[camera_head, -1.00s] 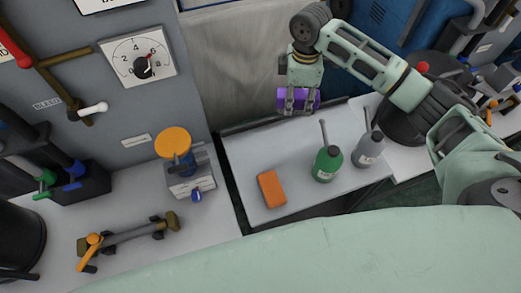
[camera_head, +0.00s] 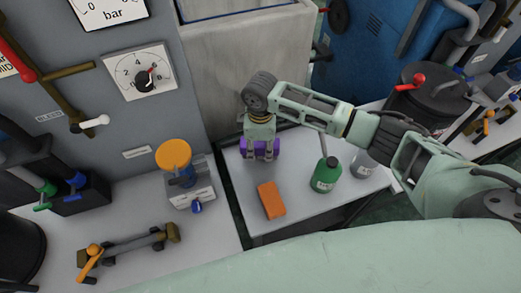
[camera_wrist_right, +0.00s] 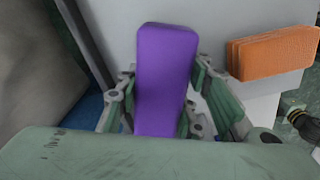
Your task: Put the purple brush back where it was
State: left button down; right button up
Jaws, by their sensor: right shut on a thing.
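The purple brush (camera_head: 260,147) is a purple block held by my right gripper (camera_head: 260,150), near the back left part of the white side table (camera_head: 233,178). In the right wrist view the purple brush (camera_wrist_right: 165,75) sits between the two fingers of the right gripper (camera_wrist_right: 160,112), which are shut on it. I cannot tell whether the brush touches the tabletop. An orange block (camera_head: 271,199) lies on the table in front of the gripper, apart from it; it also shows in the right wrist view (camera_wrist_right: 275,52). My left gripper is not in view.
A grey gauge panel (camera_head: 165,110) stands at the left, with an orange-topped valve (camera_head: 175,155) beside the table.

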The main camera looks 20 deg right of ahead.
jog(key=shift+f, duration=1.25)
jog(key=o, duration=1.1)
jog(key=shift+f, duration=0.15)
notch_tip(320, 180, up, 12)
jog(key=shift+r+b, duration=0.15)
jog(key=shift+b, duration=0.25)
